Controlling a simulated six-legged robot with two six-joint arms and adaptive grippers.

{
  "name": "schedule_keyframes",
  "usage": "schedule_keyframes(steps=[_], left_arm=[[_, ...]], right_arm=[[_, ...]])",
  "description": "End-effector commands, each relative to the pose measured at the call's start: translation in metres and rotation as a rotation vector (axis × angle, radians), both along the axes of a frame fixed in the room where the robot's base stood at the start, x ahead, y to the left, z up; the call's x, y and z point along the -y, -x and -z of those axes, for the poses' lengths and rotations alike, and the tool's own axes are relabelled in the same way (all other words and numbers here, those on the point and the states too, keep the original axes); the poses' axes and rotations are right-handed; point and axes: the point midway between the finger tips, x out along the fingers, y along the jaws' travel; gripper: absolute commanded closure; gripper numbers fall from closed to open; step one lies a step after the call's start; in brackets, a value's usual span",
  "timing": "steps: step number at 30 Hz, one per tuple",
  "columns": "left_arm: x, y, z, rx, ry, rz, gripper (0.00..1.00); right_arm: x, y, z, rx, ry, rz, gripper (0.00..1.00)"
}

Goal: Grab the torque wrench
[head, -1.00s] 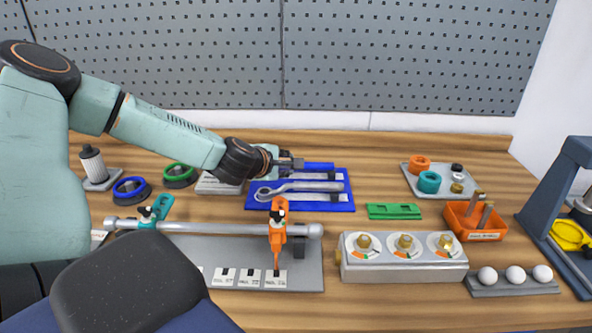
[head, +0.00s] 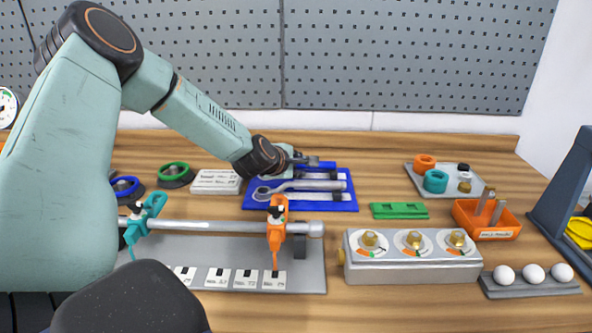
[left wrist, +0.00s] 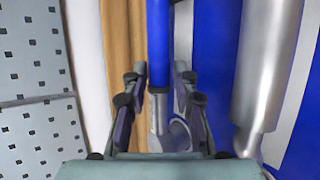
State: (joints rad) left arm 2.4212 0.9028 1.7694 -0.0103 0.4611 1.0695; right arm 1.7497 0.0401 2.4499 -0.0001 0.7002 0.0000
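A blue tool tray (head: 344,203) lies on the wooden bench. At its back edge lies a blue-handled tool with a metal shaft, which looks like the torque wrench (head: 328,164). My left gripper (head: 306,161) is over this tool and partly hides it. In the left wrist view the blue handle (left wrist: 159,45) and its metal end lie between the two fingers (left wrist: 160,92), with gaps on both sides, so the gripper is open. A plain silver wrench (head: 312,186) lies in front of it in the tray. My right gripper is not in view.
A silver bar with teal and orange clamps (head: 277,228) runs in front of the tray. A green block (head: 398,211), a dial box (head: 412,265) and an orange bin (head: 487,226) stand to the right. A pegboard (head: 400,60) rises behind.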

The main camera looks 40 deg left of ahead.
Motion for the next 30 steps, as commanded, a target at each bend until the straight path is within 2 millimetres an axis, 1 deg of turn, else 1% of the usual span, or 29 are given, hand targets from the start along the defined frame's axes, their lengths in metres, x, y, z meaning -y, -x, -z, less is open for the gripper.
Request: schedule_keyframes(steps=[5,15,30], left_arm=[[0.0001,0.0,-0.0009,0.0,0.0,0.0,0.72],[0.0003,0.0006,-0.0001,-0.002,0.001,0.0,1.0],[-0.0003,-0.0002,-0.0027,0.003,-0.002,0.0,1.0]], right_arm=[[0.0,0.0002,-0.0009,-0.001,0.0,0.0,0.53],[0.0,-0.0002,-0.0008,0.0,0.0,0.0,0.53],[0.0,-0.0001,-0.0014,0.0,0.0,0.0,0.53]])
